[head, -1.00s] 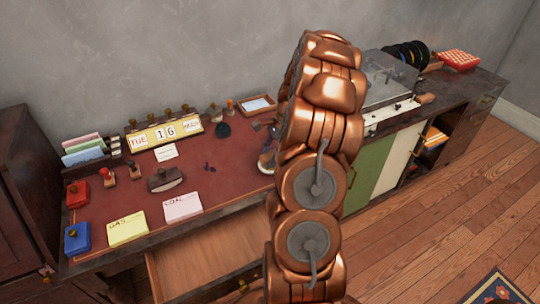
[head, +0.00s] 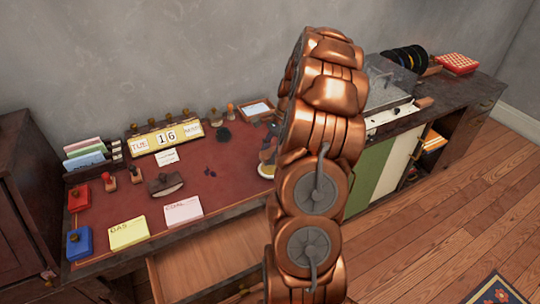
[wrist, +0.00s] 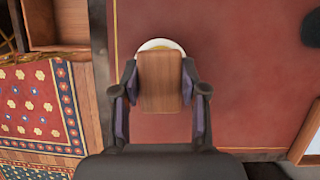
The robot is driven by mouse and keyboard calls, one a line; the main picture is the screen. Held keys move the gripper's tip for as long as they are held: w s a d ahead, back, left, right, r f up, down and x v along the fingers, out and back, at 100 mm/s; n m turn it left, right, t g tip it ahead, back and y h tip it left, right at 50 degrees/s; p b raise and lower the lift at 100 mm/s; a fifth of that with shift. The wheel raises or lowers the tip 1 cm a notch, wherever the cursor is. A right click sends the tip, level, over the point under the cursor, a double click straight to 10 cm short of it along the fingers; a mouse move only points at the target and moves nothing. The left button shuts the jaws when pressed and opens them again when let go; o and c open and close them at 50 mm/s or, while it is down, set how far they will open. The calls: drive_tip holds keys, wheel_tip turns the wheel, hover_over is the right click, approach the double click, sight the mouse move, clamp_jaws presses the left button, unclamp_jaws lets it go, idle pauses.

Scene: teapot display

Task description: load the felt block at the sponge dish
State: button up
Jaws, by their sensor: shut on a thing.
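My gripper (wrist: 161,88) is shut on the felt block (wrist: 160,80), seen in the wrist view as a brown, wood-grained top between the two dark fingers. The felt underside is hidden. The sponge dish (wrist: 160,43) shows as a white rim with a yellow edge behind the block; the block covers most of it. I cannot tell whether the block touches the dish. In the head view, the white dish (head: 264,170) stands near the right part of the red desk top, partly hidden by my copper arm, which also hides most of my gripper.
The red desk top (head: 232,185) has free room left of the dish. A wooden stamp rocker (head: 165,184), pink card (head: 183,210) and yellow card (head: 129,232) lie there. A dark stamp (head: 224,134) stands behind. An open drawer (head: 205,262) juts out at the front.

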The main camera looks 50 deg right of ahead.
sight(266, 154)
drive_tip(key=shift+r+p, duration=0.55)
drive_tip(key=shift+r, duration=1.2)
